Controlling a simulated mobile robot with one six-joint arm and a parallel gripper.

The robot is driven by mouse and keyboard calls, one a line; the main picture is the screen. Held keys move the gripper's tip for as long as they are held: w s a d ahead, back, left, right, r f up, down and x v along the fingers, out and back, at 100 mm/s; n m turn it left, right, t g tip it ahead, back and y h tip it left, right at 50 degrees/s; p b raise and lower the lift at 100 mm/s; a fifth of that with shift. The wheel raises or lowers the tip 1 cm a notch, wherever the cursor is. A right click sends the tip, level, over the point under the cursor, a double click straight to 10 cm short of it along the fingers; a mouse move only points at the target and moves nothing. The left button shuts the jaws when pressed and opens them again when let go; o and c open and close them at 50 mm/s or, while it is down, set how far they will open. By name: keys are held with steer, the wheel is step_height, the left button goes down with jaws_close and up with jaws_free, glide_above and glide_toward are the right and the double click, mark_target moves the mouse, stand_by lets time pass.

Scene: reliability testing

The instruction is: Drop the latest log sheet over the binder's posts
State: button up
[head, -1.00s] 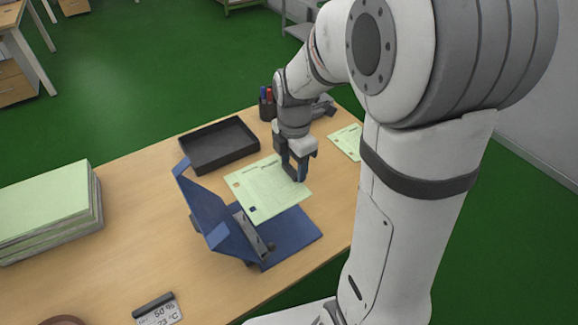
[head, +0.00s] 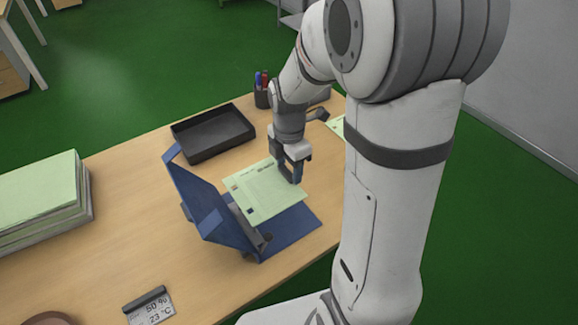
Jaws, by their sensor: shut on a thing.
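My gripper (head: 295,176) is shut on the right edge of a pale green log sheet (head: 262,192). The sheet has printed lines and small coloured squares near its left side. It is over the open blue binder (head: 290,238), whose left cover (head: 205,208) stands tilted up. The sheet's left edge is close to the binder's grey mechanism (head: 256,236). The sheet hides much of the binder, and I cannot make out the posts or tell whether the sheet touches them. Another green sheet (head: 337,126) lies partly hidden behind my arm.
A black tray (head: 212,147) stands behind the binder, and a pen cup (head: 262,95) is at the table's far edge. A stack of green paper (head: 40,225) is at the left. A small display reading 50 % and 23 °C (head: 152,309) is at the front.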

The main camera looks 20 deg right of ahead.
steer(key=shift+f+b, duration=2)
steer(key=shift+f, duration=0.65)
steer(key=shift+f+b, duration=1.45)
steer(key=shift+f, duration=0.65)
stand_by(0.3)
steer(key=o, duration=1)
steer(key=shift+o, duration=0.2)
steer(key=shift+r, duration=0.1)
step_height(320, 180, up, 8)
steer(key=shift+f+p, duration=0.2)
steer(key=shift+p, duration=0.45)
